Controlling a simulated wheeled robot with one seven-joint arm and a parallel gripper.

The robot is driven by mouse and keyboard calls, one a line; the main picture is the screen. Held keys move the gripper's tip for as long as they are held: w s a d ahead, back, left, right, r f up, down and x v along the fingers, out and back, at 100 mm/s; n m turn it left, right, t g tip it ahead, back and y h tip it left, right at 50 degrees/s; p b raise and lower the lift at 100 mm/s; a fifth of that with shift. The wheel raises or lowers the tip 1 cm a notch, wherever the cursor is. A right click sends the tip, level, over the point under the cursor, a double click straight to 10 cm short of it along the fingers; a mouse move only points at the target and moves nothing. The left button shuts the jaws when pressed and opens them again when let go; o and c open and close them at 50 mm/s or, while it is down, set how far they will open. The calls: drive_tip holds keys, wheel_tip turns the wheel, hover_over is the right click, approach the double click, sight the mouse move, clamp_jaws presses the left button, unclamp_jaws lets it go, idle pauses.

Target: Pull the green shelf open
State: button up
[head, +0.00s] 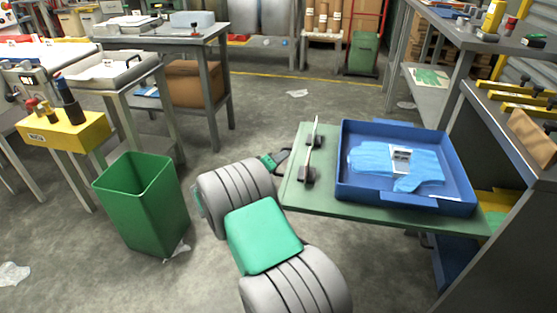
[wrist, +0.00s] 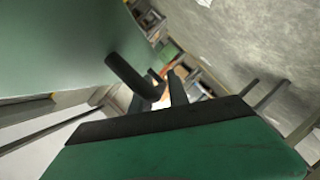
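The green shelf (head: 400,212) is a flat board at the right in the head view, sticking out from a grey workbench. A bar handle (head: 311,147) on two dark mounts stands along its left end. My gripper (head: 284,158) is just left of that end, close to the handle, with no clear contact visible. In the wrist view the shelf (wrist: 50,45) fills the upper left, and a thick dark rod, probably part of the handle, juts towards my fingers (wrist: 160,97). The fingers look apart, with background between them; the rod partly hides them.
A blue tray (head: 405,202) with blue gloves (head: 375,158) lies on the shelf. A green bin (head: 145,205) stands on the floor left of my arm. Benches line the left and the right side (head: 510,140). The floor (head: 290,110) behind the shelf is mostly clear.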

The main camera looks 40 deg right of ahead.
drive_tip(key=shift+o, duration=1.1)
drive_tip(key=shift+a, duration=0.1)
drive_tip(key=p+v, duration=0.2)
drive_tip(key=v, duration=0.5)
drive_tip(key=shift+a+p, duration=0.3)
drive_tip(key=shift+p, duration=0.05)
drive_tip(key=shift+s+r, duration=0.15)
drive_tip(key=shift+r, duration=0.05)
